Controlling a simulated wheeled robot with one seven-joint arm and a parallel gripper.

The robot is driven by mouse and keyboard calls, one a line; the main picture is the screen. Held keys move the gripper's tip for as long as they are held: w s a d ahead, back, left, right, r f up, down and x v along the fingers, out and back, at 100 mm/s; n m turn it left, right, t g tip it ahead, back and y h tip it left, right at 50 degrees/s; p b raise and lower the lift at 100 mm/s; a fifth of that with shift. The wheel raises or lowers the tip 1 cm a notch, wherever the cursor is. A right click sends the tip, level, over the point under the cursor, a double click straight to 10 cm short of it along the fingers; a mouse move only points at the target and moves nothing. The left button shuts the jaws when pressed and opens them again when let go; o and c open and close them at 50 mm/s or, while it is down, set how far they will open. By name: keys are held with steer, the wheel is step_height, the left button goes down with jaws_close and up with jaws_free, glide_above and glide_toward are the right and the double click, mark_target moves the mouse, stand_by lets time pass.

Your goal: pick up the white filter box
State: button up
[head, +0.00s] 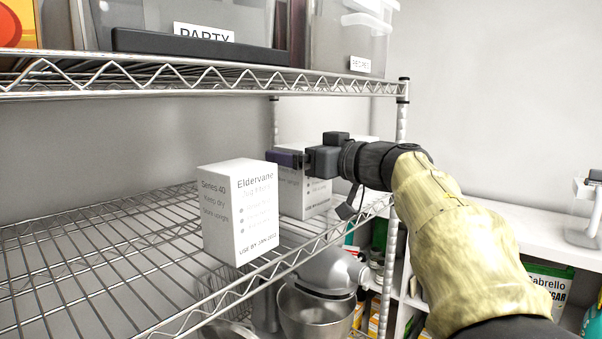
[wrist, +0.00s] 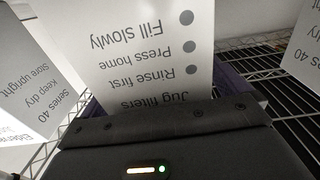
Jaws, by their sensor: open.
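A white filter box (head: 238,212), printed "Eldervane", stands upright on the wire shelf, nearest in the head view. A second white box (head: 316,197) stands behind it to the right, partly hidden by my gripper (head: 287,158). My gripper is open, with its dark purple fingers level with the boxes' upper part. In the wrist view, a white box with "Jug filters" text (wrist: 140,45) lies upside down in the picture between the two fingers. I cannot tell whether they touch it. Similar white boxes show at the left (wrist: 30,85) and right edge (wrist: 306,52).
An upper wire shelf (head: 200,77) with bins, one labelled "PARTY", hangs above the boxes. A rack post (head: 402,120) stands close beside my arm. The left of the box shelf (head: 90,265) is bare. A mixer (head: 322,285) stands below.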

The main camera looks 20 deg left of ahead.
steer(key=shift+w+d, duration=0.1)
steer(key=shift+d, duration=0.1)
steer(key=shift+a, duration=0.1)
steer(key=c, duration=1.1)
steer(key=shift+c, duration=0.2)
steer(key=shift+w+r, duration=0.1)
steer(key=shift+s+r, duration=0.2)
steer(key=shift+r, duration=1.5)
steer(key=b+v, duration=0.6)
steer(key=v, duration=1.2)
steer(key=shift+b, duration=0.3)
steer(key=shift+w, duration=0.1)
